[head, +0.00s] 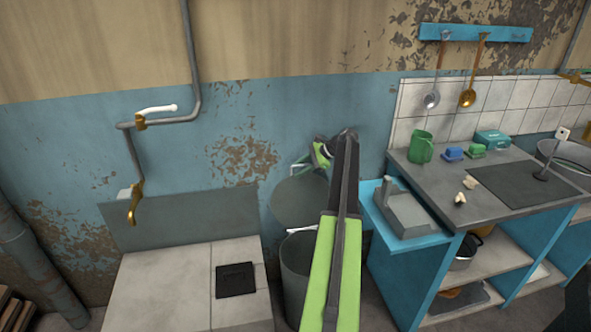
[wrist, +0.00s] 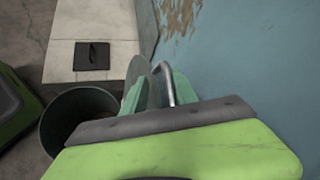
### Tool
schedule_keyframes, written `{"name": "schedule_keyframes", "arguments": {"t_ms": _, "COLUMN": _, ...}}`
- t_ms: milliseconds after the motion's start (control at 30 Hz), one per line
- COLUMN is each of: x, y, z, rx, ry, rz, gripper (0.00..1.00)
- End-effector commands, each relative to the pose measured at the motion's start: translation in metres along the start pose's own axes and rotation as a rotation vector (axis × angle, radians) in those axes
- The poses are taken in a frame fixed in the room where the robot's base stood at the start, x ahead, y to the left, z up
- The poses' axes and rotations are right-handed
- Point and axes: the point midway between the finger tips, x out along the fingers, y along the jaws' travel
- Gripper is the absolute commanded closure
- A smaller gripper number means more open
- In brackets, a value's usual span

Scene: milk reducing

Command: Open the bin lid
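The grey bin (head: 296,262) stands by the wall, and its round lid (head: 300,198) is raised and tilted up at the back. In the wrist view the bin's open mouth (wrist: 72,112) shows a dark inside, with the lid (wrist: 137,70) seen nearly edge-on. A bent metal handle (wrist: 168,82) shows by the lid. My gripper (head: 312,160) is at the raised lid, close to the wall. In the wrist view its teal fingers (wrist: 152,92) are beside the handle. My arm covers part of the bin in the head view. Whether the fingers grip the handle is unclear.
A tiled block (head: 165,290) with a black plate (head: 236,280) stands left of the bin. A blue counter (head: 430,190) with a green mug (head: 421,147) is to the right. The blue wall (head: 235,120) is close behind.

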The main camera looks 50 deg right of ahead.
Motion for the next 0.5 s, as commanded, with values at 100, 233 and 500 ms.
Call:
{"name": "schedule_keyframes", "arguments": {"t_ms": 100, "x": -0.043, "y": -0.005, "z": 0.007, "rx": 0.003, "ry": 0.001, "rz": -0.001, "gripper": 0.67}}
{"name": "schedule_keyframes", "arguments": {"t_ms": 233, "x": -0.08, "y": -0.005, "z": 0.007, "rx": 0.002, "ry": 0.0, "rz": -0.001, "gripper": 0.67}}
{"name": "schedule_keyframes", "arguments": {"t_ms": 500, "x": -0.138, "y": -0.003, "z": 0.005, "rx": 0.0, "ry": -0.001, "rz": 0.001, "gripper": 0.67}}
